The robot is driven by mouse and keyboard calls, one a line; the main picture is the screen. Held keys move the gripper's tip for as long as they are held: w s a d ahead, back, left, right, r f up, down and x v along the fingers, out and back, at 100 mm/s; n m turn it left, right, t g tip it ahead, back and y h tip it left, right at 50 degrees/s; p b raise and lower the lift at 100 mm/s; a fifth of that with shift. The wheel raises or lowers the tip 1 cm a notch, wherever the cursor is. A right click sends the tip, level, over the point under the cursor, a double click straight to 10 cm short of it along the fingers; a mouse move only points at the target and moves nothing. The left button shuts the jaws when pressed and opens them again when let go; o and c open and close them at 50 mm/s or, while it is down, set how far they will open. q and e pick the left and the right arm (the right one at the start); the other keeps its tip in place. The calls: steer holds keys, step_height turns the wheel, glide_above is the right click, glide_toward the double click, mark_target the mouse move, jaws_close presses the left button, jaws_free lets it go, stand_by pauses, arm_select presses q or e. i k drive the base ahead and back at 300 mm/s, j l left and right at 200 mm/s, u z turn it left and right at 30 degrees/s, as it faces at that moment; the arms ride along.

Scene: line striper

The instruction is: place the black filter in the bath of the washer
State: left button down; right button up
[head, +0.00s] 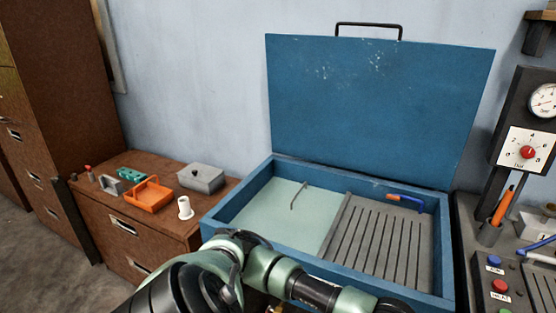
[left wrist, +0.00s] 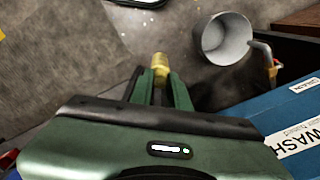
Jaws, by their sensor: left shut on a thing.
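The blue washer (head: 290,265) stands with its lid (head: 375,110) raised. Its bath (head: 275,210) is the pale green pool on the left, with a thin bent rod in it; a grey slatted board (head: 380,240) fills the right. My left gripper (left wrist: 159,78) is shut on a small brass-coloured piece (left wrist: 160,62), over the floor and outside the washer in the left wrist view. I cannot make out a black filter in either view. My left arm crosses the washer's front in the head view. My right gripper is not in view.
A blue-handled brush (head: 405,200) lies at the slatted board's back. The brown cabinet (head: 150,240) at left holds an orange tray (head: 150,197), a grey box (head: 201,178) and a white spool (head: 185,208). A bucket (left wrist: 222,38) stands by the drain pipe (left wrist: 263,50).

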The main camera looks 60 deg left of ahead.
mark_target(270, 228)
steer(key=k+j, duration=0.1)
steer(key=j, duration=0.35)
steer(key=k+j, duration=0.15)
steer(key=j, duration=0.3)
steer(key=k+j, duration=0.1)
steer(key=j, duration=0.35)
steer(key=k+j, duration=0.1)
steer(key=j, duration=0.35)
steer(key=k+j, duration=0.15)
steer(key=j, duration=0.3)
steer(key=k+j, duration=0.1)
steer(key=j, duration=0.35)
steer(key=u, duration=0.05)
